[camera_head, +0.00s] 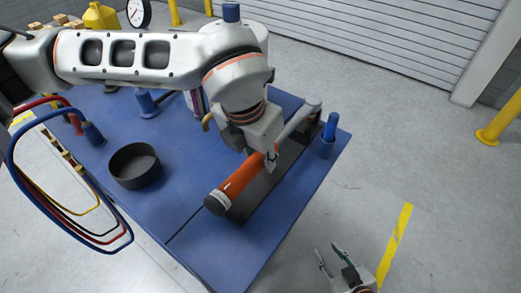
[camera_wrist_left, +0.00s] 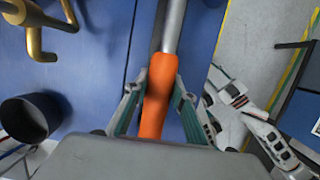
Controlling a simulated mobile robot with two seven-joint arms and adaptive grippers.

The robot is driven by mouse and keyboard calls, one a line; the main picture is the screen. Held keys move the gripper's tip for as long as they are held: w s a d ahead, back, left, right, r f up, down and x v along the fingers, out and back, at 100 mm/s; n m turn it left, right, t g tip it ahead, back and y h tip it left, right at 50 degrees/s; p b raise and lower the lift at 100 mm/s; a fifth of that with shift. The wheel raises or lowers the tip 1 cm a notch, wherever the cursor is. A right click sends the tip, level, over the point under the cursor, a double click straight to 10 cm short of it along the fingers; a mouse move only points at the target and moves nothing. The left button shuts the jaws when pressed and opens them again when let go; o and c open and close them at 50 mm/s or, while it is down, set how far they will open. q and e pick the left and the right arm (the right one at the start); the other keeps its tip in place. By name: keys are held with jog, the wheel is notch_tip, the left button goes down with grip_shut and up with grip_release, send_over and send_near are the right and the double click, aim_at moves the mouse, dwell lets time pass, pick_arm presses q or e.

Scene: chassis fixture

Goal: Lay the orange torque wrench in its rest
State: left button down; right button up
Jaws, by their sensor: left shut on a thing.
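The torque wrench (camera_head: 238,178) has an orange handle and a grey metal shaft running to the far right. My left gripper (camera_head: 270,158) is shut on the orange handle; the left wrist view shows a finger on each side of the wrench (camera_wrist_left: 158,82). A long black rest (camera_head: 262,196) lies on the blue table, under and just right of the wrench. Whether the wrench touches it cannot be told, as the gripper and wrench cover part of it. My right gripper (camera_head: 333,253) is open and empty, past the table's front right edge.
The blue table (camera_head: 190,225) carries a black round bowl (camera_head: 134,165) at left and a blue cylinder in a holder (camera_head: 328,134) near the right edge. Coloured hoses (camera_head: 60,220) hang at the left. A gauge (camera_head: 138,13) stands at the back. The front of the table is clear.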

pick_arm(q)
jog(key=shift+w, duration=0.1)
pick_arm(e)
jog(key=shift+w, duration=0.1)
pick_arm(q)
jog(key=shift+f, duration=0.1)
pick_arm(e)
jog(key=shift+f, duration=0.15)
pick_arm(q)
jog(key=shift+f+b, duration=0.25)
jog(key=shift+b, duration=0.5)
pick_arm(e)
jog(key=shift+s+f, duration=0.3)
jog(key=shift+f, duration=0.65)
pick_arm(q)
jog(key=shift+f, duration=0.15)
pick_arm(e)
jog(key=shift+f, duration=0.15)
